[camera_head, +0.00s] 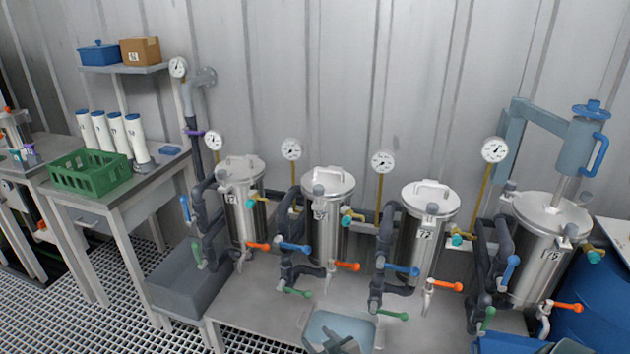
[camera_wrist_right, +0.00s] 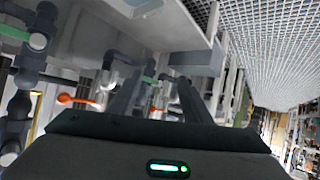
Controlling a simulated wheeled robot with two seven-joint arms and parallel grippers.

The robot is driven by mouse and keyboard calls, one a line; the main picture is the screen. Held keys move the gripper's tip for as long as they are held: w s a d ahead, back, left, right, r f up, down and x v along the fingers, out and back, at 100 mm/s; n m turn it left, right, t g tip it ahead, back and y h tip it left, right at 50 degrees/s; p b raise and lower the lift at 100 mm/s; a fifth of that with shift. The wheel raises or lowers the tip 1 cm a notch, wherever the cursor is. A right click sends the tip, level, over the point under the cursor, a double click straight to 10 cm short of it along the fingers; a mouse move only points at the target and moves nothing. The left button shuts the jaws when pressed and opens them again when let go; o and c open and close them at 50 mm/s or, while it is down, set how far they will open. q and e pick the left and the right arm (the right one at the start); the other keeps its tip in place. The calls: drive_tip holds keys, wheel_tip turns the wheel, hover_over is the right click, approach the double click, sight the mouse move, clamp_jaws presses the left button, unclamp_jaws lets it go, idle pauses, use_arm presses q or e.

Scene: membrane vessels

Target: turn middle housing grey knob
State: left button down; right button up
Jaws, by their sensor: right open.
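Several steel housings with domed lids stand in a row in the head view. The two central ones are a left-of-centre housing (camera_head: 327,232) and a right-of-centre housing (camera_head: 423,232); I cannot tell which one counts as the middle. A small grey knob (camera_head: 318,190) sits at the lid edge of the left-of-centre housing. My left gripper is not in view.
Dark pipes with blue handles (camera_head: 402,270), orange handles (camera_head: 445,286) and green handles (camera_head: 392,315) crowd the housings' fronts. Gauges (camera_head: 382,161) stand behind. The pale blue tray (camera_head: 318,322) sits at the bench front. A blue-handled device (camera_head: 578,145) stands over the right housing.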

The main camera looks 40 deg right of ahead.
drive_tip(key=w+d+r+m+t+h+p, duration=0.1)
drive_tip(key=w+d+r, duration=0.2)
drive_tip(key=r, duration=0.5)
drive_tip(key=w+d+r+t+h, duration=0.1)
drive_tip(key=w+d+r, duration=0.2)
drive_tip(key=r, duration=0.5)
drive_tip(key=m+t+h+p, duration=0.2)
drive_tip(key=t, duration=0.1)
approach(317, 186)
drive_tip(key=s, duration=0.4)
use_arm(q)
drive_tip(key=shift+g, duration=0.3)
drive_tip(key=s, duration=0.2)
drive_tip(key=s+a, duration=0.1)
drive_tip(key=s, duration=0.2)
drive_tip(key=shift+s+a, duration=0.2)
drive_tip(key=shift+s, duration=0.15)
use_arm(e)
drive_tip(key=shift+s+a+f, duration=0.15)
drive_tip(key=shift+a+f, duration=0.3)
drive_tip(key=shift+f, duration=0.05)
